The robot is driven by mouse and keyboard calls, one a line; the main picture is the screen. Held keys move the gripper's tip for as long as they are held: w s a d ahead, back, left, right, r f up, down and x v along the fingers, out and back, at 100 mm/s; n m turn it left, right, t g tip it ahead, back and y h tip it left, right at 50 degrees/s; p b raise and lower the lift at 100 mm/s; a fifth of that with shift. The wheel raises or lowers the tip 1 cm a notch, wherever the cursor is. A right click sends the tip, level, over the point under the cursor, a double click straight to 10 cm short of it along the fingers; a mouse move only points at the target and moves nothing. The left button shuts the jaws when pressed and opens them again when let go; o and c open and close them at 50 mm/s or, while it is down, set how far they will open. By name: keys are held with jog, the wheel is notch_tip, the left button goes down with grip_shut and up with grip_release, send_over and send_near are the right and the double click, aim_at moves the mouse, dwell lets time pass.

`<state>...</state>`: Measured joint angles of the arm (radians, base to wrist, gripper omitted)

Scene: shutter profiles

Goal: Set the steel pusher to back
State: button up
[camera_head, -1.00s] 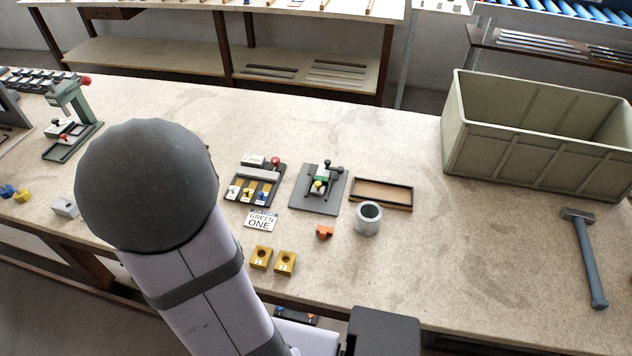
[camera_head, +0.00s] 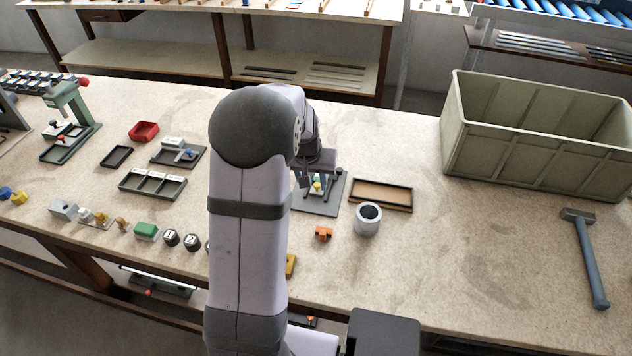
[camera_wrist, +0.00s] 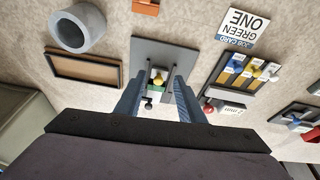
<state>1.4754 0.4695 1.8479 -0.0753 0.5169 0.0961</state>
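A dark grey fixture plate (camera_head: 328,208) lies on the bench; it also shows in the wrist view (camera_wrist: 150,49). On it are a green block (camera_wrist: 157,86), a yellow knob (camera_wrist: 158,77) and a black knob (camera_wrist: 148,103). Pale metal shows around the green block, but I cannot tell for certain which part is the steel pusher. My gripper (camera_wrist: 160,80) is open and empty, with its blue-grey fingers apart over the plate, one on each side of the green block. In the head view my arm hides part of the fixture.
A brown tray (camera_head: 382,194), a grey cylinder (camera_head: 368,219) and an orange piece (camera_head: 323,233) lie near the fixture. A job card reading "GREEN ONE" (camera_wrist: 242,28) lies beside a rack with coloured knobs (camera_wrist: 238,72). A large green crate (camera_head: 540,150) and a hammer (camera_head: 587,260) are at right.

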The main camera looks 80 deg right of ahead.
aim_at(317, 184)
jog(key=shift+w+d+r+m+h, duration=0.15)
jog(key=shift+d+r+h, duration=0.15)
jog(key=shift+d, duration=0.3)
jog(key=shift+s+d+r+m+h, duration=0.15)
jog(key=shift+d+r+h, duration=0.1)
jog(key=shift+d, duration=0.3)
jog(key=shift+w+f, duration=0.1)
jog(key=shift+p+x, duration=1.3)
jog(key=shift+x, duration=2.25)
